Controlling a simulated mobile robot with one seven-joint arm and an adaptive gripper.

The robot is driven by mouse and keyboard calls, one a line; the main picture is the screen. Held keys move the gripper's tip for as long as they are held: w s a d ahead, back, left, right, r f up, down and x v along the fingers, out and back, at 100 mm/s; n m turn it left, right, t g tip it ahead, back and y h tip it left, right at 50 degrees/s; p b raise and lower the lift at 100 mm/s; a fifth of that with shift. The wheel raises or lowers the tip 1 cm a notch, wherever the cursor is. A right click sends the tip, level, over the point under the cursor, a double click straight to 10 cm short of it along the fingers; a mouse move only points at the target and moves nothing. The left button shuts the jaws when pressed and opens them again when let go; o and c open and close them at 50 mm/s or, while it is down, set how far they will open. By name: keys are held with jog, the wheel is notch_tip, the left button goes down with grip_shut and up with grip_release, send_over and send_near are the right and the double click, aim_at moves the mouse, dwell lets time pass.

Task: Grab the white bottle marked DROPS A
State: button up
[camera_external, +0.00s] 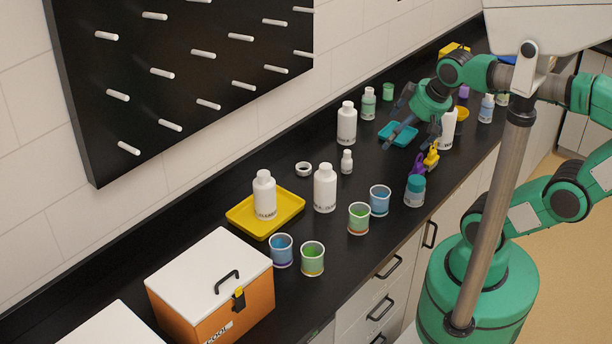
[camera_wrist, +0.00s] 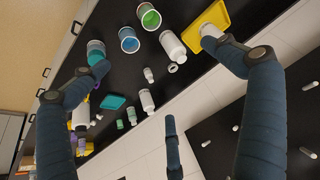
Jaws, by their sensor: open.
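Several white bottles stand on the black counter; their labels are too small to read, so I cannot tell for certain which is DROPS A. The smallest white bottle (camera_external: 346,162) stands upright near the middle; it also shows in the wrist view (camera_wrist: 148,75). Larger white bottles stand left of it (camera_external: 325,188), behind it (camera_external: 346,124), on the yellow tray (camera_external: 264,200) and by my arm (camera_external: 447,130). My gripper (camera_external: 410,130) is open and empty above the counter, right of the smallest bottle. Its spread fingers show in the wrist view (camera_wrist: 168,65).
The yellow tray (camera_external: 240,222) and an orange cooler (camera_external: 215,300) are at left. Blue (camera_external: 380,200) and green (camera_external: 359,218) cups stand along the front edge. A teal tray (camera_external: 398,134) lies near my gripper. A black pegboard (camera_external: 180,80) hangs behind.

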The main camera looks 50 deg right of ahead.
jog(key=shift+s+a+f+n, duration=0.15)
jog(key=shift+s+f+n, duration=0.15)
jog(key=shift+s, duration=0.2)
jog(key=c, duration=1.2)
